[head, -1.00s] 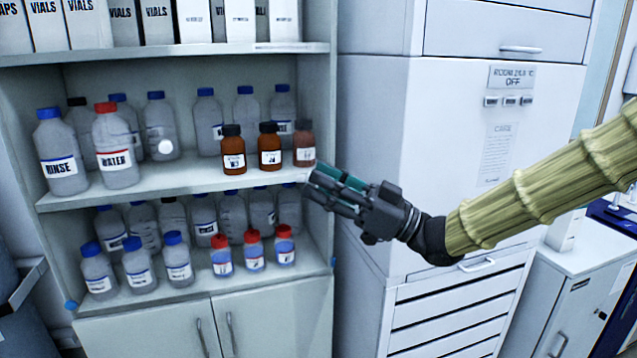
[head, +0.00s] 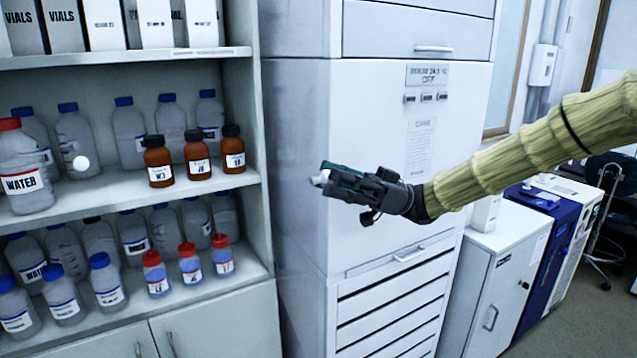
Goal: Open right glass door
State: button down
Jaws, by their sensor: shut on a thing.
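My gripper (head: 333,181) is in front of the tall white cabinet, to the right of the shelf unit. Its fingers are shut on a small white knob (head: 318,178), which shows at the fingertips and appears to be the right glass door's knob. The door's clear pane is too faint to trace, so I cannot tell its exact angle. A similar white round knob (head: 81,162) shows in front of the shelves at the left. The shelf unit (head: 215,183) holds bottles, and three brown bottles (head: 197,158) at its right show clearly.
The white cabinet (head: 300,110) with drawers stands right behind my gripper. A low white cabinet (head: 505,262) and a blue-fronted unit (head: 550,225) stand farther right. Red-capped bottles (head: 188,265) stand on the lower shelf. Open floor (head: 590,310) shows at the lower right.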

jog(key=shift+r, duration=0.25)
jog(key=c, duration=1.2)
grip_release()
jog(key=shift+o, duration=0.2)
jog(key=shift+f, duration=0.15)
jog(key=v, duration=1.2)
